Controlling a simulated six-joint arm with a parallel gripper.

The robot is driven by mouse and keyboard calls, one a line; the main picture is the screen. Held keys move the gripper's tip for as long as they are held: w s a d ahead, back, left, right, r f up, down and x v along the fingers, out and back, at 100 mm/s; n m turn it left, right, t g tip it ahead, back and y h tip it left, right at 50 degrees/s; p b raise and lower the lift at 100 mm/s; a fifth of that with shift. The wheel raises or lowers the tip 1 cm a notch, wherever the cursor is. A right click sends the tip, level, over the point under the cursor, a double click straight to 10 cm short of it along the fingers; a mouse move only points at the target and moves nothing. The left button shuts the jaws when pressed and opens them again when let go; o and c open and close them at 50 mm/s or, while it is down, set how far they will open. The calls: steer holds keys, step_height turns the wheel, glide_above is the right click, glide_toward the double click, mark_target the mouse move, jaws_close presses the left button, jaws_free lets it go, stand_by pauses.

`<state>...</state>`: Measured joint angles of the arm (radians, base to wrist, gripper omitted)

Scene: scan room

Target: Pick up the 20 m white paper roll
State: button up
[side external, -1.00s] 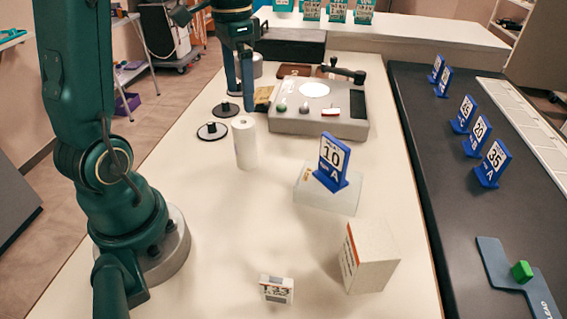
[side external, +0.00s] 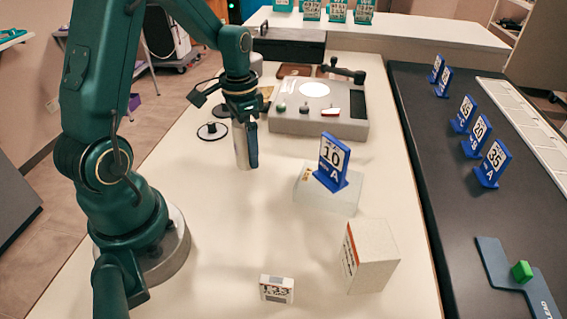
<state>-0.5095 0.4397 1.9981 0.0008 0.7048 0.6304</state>
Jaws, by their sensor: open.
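The white paper roll (side external: 241,155) stands upright on the pale table, left of the middle in the side external view. One finger overlaps the roll's right side in the picture. The other finger is mostly hidden, and much of the roll is covered by the gripper. My gripper is open. I cannot tell whether a finger touches the roll.
A grey device (side external: 320,108) stands behind the roll. Black discs (side external: 212,131) lie to its left. A blue "10 A" sign (side external: 333,162) on a clear block, a white box (side external: 369,256) and a small labelled box (side external: 277,288) stand right and in front.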

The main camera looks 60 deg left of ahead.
jaws_close()
steer(key=shift+r, duration=0.1)
